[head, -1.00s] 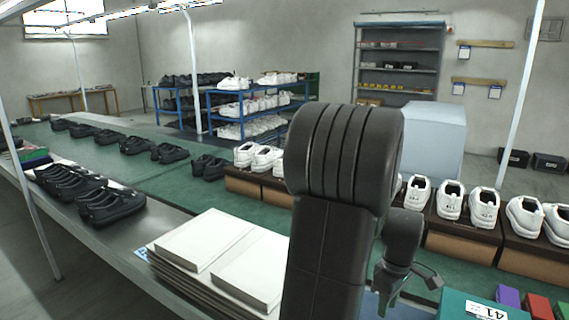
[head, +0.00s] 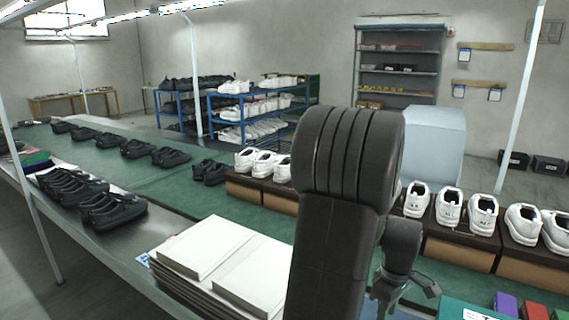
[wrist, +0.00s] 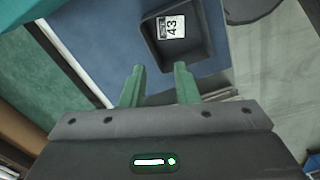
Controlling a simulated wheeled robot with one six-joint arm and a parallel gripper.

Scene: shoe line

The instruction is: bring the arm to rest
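My arm (head: 345,165) stands folded in front of the head camera, its thick black elbow at the top. My gripper (wrist: 159,84) shows from the wrist as two green fingers, set apart with nothing between them. In the wrist view a dark tray (wrist: 150,45) with a white label reading 43 lies beyond the fingertips on a blue surface (wrist: 100,45). In the head view only a small part of the wrist end shows at the right of my arm, and the fingers cannot be made out.
A stack of white box lids or boards (head: 205,248) lies left of my arm. Black shoes (head: 112,210) line the bench and green belt. White shoes (head: 449,207) stand on brown boxes at the right. Coloured boxes (head: 535,306) sit at the lower right edge. A white post (head: 519,110) rises behind.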

